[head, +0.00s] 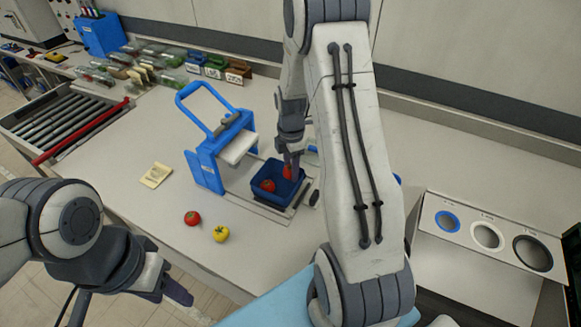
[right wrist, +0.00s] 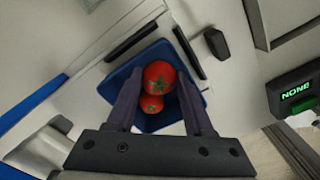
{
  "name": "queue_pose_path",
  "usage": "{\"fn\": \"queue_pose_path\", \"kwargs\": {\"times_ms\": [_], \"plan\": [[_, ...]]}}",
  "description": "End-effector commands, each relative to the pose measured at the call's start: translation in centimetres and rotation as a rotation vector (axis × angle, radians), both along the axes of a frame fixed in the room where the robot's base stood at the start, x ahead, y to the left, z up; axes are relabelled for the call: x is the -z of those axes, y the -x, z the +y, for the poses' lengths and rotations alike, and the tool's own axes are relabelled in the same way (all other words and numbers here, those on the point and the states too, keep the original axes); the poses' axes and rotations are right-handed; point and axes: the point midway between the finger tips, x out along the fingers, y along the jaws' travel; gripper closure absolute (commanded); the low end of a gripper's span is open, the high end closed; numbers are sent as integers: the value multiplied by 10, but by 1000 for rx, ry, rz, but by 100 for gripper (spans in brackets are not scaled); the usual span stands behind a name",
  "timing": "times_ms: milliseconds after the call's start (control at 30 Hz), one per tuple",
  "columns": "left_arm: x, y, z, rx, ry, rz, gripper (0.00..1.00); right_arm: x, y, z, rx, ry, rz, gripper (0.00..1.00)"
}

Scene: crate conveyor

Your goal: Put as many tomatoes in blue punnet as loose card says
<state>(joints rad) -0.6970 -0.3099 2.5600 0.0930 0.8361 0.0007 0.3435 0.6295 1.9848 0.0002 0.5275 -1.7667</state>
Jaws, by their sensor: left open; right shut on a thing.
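The blue punnet (head: 266,199) stands on the bench beside a blue press-like frame. My right gripper (head: 290,163) is shut on a red tomato (head: 287,173) at the punnet's far right part. Another red tomato (head: 267,186) lies in the punnet. In the right wrist view the held tomato (right wrist: 159,75) sits between the fingertips, with the other tomato (right wrist: 152,104) beside it over the punnet (right wrist: 113,86). A loose pale card (head: 157,175) lies left of the frame; its marking is too small to read. My left gripper (head: 172,291) is open and empty near the front edge.
A red tomato (head: 192,218) and a yellow one (head: 220,234) lie on the bench in front. The blue frame (head: 207,165) has a raised handle. A roller conveyor (head: 65,120) is at left. A panel with ringed holes (head: 487,236) is at right. A display (right wrist: 296,92) reads NONE.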

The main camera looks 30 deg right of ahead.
Motion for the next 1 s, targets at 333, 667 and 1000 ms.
{"fn": "queue_pose_path", "kwargs": {"times_ms": [333, 667, 1000], "plan": [[0, 0, 0, 0, 0, 0, 50, 0, 0, 0, 0, 0, 0, 33], [-1, 0, 0, 0, 0, 0, 50, -1, 0, 0, 0, 0, 1, 13], [-19, 0, 0, 0, 0, 0, 50, -22, 0, 0, 0, 0, 0, 13]]}}
